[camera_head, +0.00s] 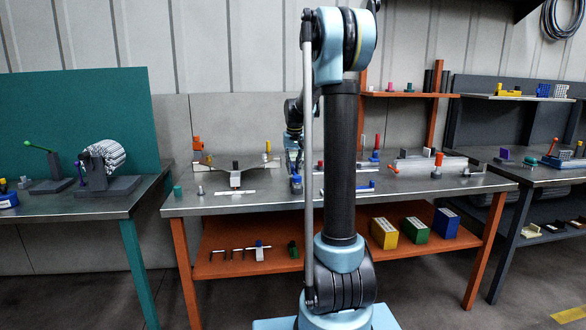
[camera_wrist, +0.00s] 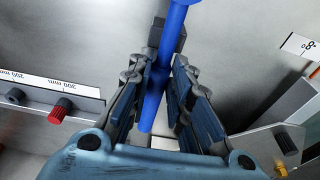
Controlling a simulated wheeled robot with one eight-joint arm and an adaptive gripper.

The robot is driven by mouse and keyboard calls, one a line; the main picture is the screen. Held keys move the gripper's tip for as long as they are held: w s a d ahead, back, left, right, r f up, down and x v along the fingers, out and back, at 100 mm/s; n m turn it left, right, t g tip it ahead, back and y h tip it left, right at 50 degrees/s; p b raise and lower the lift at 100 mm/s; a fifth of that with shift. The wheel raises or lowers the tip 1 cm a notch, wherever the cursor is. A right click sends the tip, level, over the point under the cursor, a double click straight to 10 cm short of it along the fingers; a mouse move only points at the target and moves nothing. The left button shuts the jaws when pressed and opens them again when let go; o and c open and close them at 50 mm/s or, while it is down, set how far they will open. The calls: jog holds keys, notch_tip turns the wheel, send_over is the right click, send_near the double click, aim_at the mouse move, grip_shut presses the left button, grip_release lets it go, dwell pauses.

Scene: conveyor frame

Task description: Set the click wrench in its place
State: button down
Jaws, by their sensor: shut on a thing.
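In the wrist view my gripper (camera_wrist: 159,88) is shut on a blue rod-like tool (camera_wrist: 179,18), which I take to be the click wrench. Its blue shaft runs between the two fingers from the top edge to near the palm. A dark grey block shows just behind the shaft; I cannot tell whether they touch. In the head view my gripper (camera_head: 295,165) is low over the middle bench, with blue at its tip. My arm and the small scale hide most of the tool there. No place for the wrench can be made out clearly.
The grey bench top (camera_head: 222,206) has orange legs and a lower shelf with yellow, green and blue boxes (camera_head: 414,230). In the wrist view a scale bar with a red knob (camera_wrist: 61,110) lies left and a grey fixture (camera_wrist: 262,143) right.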

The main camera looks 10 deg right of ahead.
jog(key=shift+f, duration=0.55)
jog(key=c, duration=1.4)
grip_release()
notch_tip(320, 180, up, 12)
jog(key=s, duration=0.1)
jog(key=shift+s, duration=0.4)
